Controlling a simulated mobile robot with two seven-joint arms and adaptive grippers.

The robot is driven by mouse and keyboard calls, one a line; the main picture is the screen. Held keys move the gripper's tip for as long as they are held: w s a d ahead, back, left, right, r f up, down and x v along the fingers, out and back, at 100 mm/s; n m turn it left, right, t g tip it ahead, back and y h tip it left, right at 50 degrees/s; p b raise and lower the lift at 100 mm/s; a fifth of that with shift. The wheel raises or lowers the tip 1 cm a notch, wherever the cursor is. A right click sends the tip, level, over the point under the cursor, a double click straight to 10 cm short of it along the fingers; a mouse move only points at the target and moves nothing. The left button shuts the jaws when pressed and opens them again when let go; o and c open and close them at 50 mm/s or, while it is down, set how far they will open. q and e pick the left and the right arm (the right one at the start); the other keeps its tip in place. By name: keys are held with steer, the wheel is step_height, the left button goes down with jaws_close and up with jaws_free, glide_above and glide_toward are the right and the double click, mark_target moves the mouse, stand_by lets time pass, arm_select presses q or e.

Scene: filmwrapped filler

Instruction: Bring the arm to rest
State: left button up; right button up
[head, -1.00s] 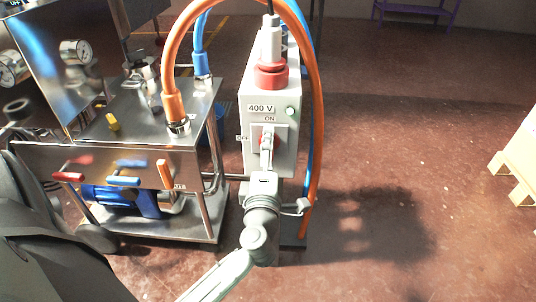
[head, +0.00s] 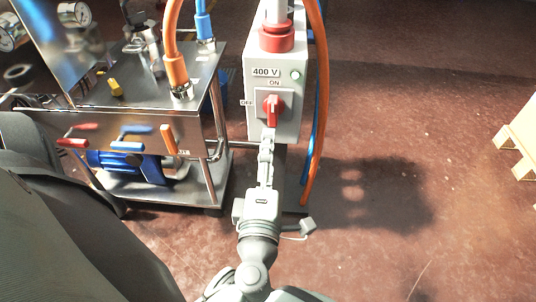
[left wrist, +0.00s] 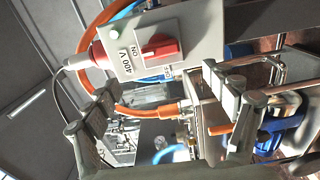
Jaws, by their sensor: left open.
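The pale grey switch box (head: 252,98) marked 400 V stands upright in the head view. Its red rotary knob (head: 272,110) is in line with the ON label above it; OFF is at its left. The knob also shows in the left wrist view (left wrist: 160,48), seen sideways, uncovered. My left gripper (head: 267,143) is just below and in front of the knob, apart from it. In the left wrist view its two fingers (left wrist: 160,85) are spread wide with nothing between them. My right gripper is not in view.
A steel cart (head: 140,105) with gauges, red, blue and orange handles and a blue pump stands left of the box. Orange (head: 317,120) and blue hoses hang beside the box. A wooden pallet (head: 520,140) is at the right edge. The floor between is clear.

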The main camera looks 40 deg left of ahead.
mark_target(273, 116)
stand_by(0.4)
arm_select(q)
steer(key=x, duration=1.2)
steer(key=shift+a, duration=0.1)
steer(key=shift+s, duration=0.1)
